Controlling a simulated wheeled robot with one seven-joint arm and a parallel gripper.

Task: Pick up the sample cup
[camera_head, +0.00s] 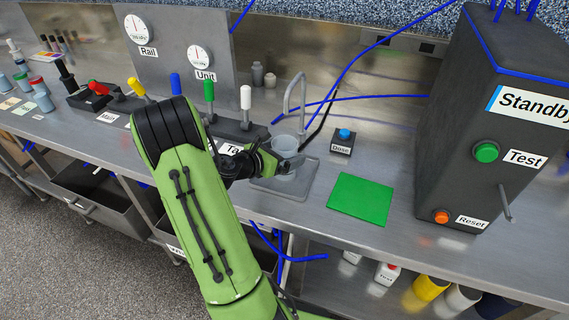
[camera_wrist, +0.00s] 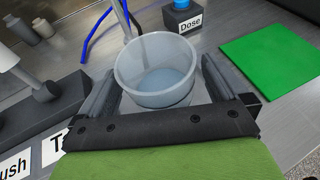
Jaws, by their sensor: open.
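The sample cup (camera_wrist: 156,72) is a translucent pale cup with bluish liquid or a bluish bottom inside. It stands upright under the grey spout, and in the head view the cup (camera_head: 285,146) is partly hidden by my gripper. My gripper (camera_head: 288,160) reaches in from the left at cup height. In the wrist view my gripper (camera_wrist: 158,92) is open, with one finger on each side of the cup. Small gaps seem to show between fingers and cup, but I cannot tell whether either finger touches it.
The cup stands on a grey tray (camera_head: 294,188) on the metal bench. The spout (camera_head: 302,100) rises close behind it. A Dose button box (camera_head: 343,142) and a green mat (camera_head: 361,199) lie to the right. A lever row (camera_head: 232,130) stands left, and a dark Standby cabinet (camera_head: 480,130) far right.

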